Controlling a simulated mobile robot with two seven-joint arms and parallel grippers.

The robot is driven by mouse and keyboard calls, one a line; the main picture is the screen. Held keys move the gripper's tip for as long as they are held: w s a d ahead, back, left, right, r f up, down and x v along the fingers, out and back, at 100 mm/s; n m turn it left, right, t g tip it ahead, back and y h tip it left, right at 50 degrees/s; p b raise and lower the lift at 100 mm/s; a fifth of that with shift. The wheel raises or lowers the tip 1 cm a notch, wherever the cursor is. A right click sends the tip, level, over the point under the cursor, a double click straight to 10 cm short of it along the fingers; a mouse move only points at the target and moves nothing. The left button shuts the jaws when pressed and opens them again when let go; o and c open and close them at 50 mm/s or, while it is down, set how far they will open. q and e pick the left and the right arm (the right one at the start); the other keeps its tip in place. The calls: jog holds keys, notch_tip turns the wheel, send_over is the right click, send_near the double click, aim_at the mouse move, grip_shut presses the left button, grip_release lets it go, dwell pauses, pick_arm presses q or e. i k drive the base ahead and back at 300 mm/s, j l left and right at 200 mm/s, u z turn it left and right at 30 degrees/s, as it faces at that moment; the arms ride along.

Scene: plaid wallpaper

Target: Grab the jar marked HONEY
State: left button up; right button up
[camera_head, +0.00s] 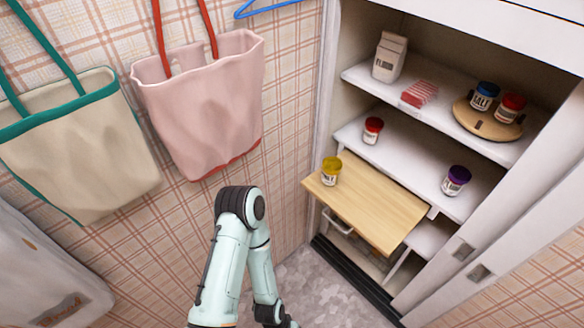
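Several lidded jars stand in the open cupboard, and their labels are too small to read surely, so I cannot tell which says HONEY. A yellow-lidded jar (331,171) stands on the pull-out wooden board. A red-lidded jar (372,131) and a purple-lidded jar (456,181) stand on the middle shelf. A blue-lidded jar (485,96), seemingly marked SALT, and another red-lidded jar (510,107) stand on a round wooden turntable above. One pale green arm of mine rises from the bottom and folds down, left of the cupboard. Neither gripper shows.
The wooden board (378,207) juts out of the cupboard, mostly bare. A flour carton (389,58) and a red-and-white packet (419,93) share the upper shelf with the turntable (468,121). A pink bag (205,110) and a cream bag (85,150) hang at left. Sliding door panels (500,225) stand at right.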

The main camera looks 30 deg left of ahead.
aim_at(331, 166)
jog(key=u, duration=0.75)
